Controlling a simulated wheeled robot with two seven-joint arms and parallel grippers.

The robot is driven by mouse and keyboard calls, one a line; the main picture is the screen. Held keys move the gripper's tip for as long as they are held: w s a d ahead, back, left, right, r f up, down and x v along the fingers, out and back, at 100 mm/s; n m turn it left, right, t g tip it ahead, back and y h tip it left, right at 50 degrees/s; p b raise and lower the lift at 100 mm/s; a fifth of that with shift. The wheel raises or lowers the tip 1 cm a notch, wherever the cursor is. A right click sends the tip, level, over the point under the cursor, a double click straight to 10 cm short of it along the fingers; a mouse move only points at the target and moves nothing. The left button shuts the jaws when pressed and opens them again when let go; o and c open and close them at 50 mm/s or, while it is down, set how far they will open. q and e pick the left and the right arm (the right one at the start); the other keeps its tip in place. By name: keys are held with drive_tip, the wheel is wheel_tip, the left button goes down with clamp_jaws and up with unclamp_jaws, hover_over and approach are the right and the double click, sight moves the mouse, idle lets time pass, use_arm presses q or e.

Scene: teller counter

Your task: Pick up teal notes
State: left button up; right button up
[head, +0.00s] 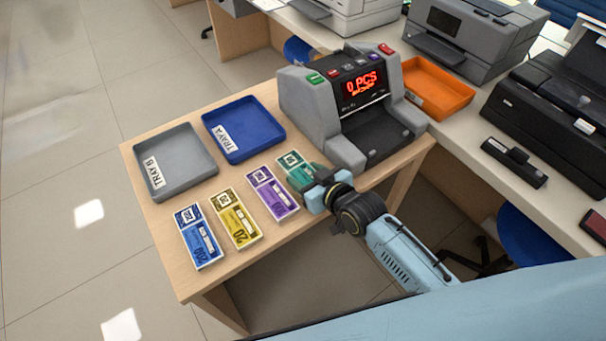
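The teal notes (289,161) lie as a small banded bundle at the right end of a row of note bundles on the wooden table. My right gripper (312,190) is over the near end of the teal notes and hides part of them. I cannot tell whether its fingers touch or hold the bundle, because the fingertips are mostly hidden. My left gripper is not in view.
Purple notes (272,193), yellow notes (236,219) and blue notes (199,237) lie left of the teal bundle. Behind them are the grey Tray B (191,183) and blue Tray A (264,148), both empty. A counting machine (345,130) reading "0 PCS" stands close behind my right gripper.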

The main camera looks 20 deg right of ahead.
sight(307, 177)
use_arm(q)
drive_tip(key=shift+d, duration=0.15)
use_arm(e)
drive_tip(key=c, duration=0.5)
drive_tip(key=shift+r, duration=0.1)
